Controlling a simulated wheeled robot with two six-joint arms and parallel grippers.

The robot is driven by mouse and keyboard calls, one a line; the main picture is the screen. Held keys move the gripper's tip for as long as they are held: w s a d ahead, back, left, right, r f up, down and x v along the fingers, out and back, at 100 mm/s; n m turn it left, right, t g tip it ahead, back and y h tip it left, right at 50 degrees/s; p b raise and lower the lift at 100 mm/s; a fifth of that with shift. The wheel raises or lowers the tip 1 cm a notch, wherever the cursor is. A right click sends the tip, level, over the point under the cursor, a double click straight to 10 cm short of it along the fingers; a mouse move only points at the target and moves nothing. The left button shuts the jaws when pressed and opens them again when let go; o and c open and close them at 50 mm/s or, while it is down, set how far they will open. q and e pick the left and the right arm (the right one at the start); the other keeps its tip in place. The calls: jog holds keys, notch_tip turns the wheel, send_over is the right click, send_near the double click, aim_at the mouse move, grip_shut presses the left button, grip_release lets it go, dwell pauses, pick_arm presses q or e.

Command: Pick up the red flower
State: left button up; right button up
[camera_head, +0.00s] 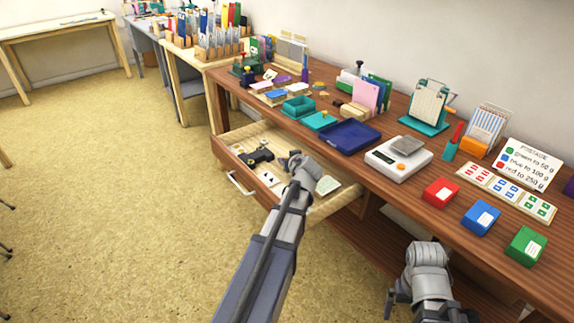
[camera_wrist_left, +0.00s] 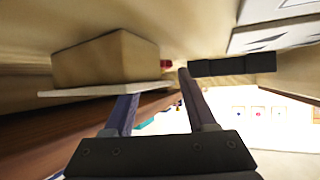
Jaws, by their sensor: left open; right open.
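I cannot make out a red flower for certain in either view. In the left wrist view a small red thing (camera_wrist_left: 166,64) shows beyond a tan block (camera_wrist_left: 105,60) on a white plate (camera_wrist_left: 105,89). My left gripper (camera_wrist_left: 157,85) is open; its fingers are apart with no object clearly between them, and one finger meets the plate's edge in the picture. In the head view my left gripper (camera_head: 298,163) is at the open drawer (camera_head: 236,177) and hides part of what lies in it. My right gripper (camera_head: 425,305) is low in front of the table, open.
The drawer holds a black tool (camera_head: 258,157) and a pale card (camera_head: 327,185). On the table (camera_head: 372,185) are a blue tray (camera_head: 347,136), a scale (camera_head: 397,160), and red (camera_head: 440,192), blue (camera_head: 481,219) and green (camera_head: 526,246) boxes.

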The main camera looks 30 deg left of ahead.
pick_arm(q)
jog(key=shift+w+a+f, duration=0.35)
jog(key=shift+w+a, duration=0.1)
jog(key=shift+c, duration=0.3)
grip_shut()
